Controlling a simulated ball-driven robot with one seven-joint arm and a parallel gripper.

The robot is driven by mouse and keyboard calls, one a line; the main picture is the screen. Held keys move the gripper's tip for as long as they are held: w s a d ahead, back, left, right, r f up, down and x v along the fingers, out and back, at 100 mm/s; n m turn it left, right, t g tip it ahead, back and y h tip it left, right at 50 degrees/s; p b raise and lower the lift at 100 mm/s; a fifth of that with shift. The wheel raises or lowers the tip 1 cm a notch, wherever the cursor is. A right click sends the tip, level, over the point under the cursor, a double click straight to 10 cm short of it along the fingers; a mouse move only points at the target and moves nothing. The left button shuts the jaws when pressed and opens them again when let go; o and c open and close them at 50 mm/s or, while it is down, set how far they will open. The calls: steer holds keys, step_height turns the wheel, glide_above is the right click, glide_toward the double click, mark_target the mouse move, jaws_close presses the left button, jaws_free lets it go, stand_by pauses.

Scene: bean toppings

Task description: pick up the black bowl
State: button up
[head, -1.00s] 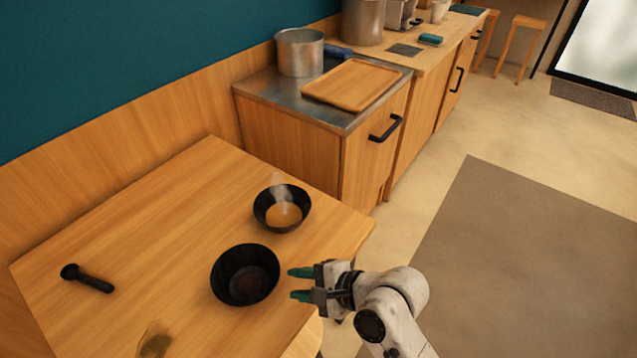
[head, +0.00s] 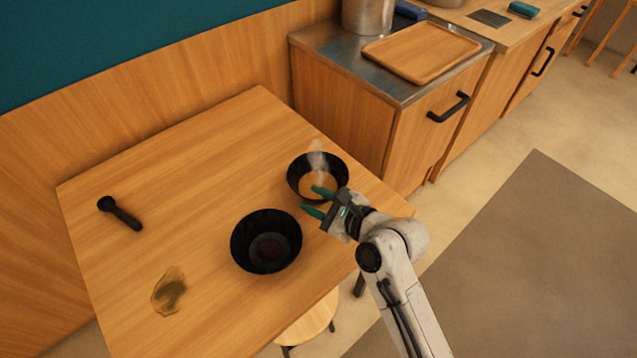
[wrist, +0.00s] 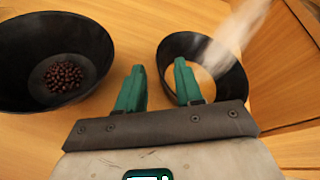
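Two black bowls stand upright on the wooden table. The smaller bowl (head: 296,176) holds steaming yellowish-brown food; in the wrist view it is at right (wrist: 233,84). The larger bowl (head: 266,222) holds dark beans; in the wrist view it is at left (wrist: 96,45). My gripper (head: 317,201) is open and empty, with green fingers at the smaller bowl's near side. In the wrist view my gripper (wrist: 157,68) has its right finger overlapping that bowl's left rim and its left finger over the table between the bowls. Contact cannot be told.
A black spoon-like utensil (head: 120,213) and a greenish-brown stain (head: 169,292) are on the table (head: 190,170). A stool (head: 310,320) stands under the near edge. A counter behind holds a wooden tray (head: 421,52) and a metal pot (head: 368,15). The table's left part is mostly clear.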

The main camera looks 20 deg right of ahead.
mark_target(296, 192)
steer(key=shift+x, duration=1.85)
steer(key=shift+d, duration=0.1)
jaws_close()
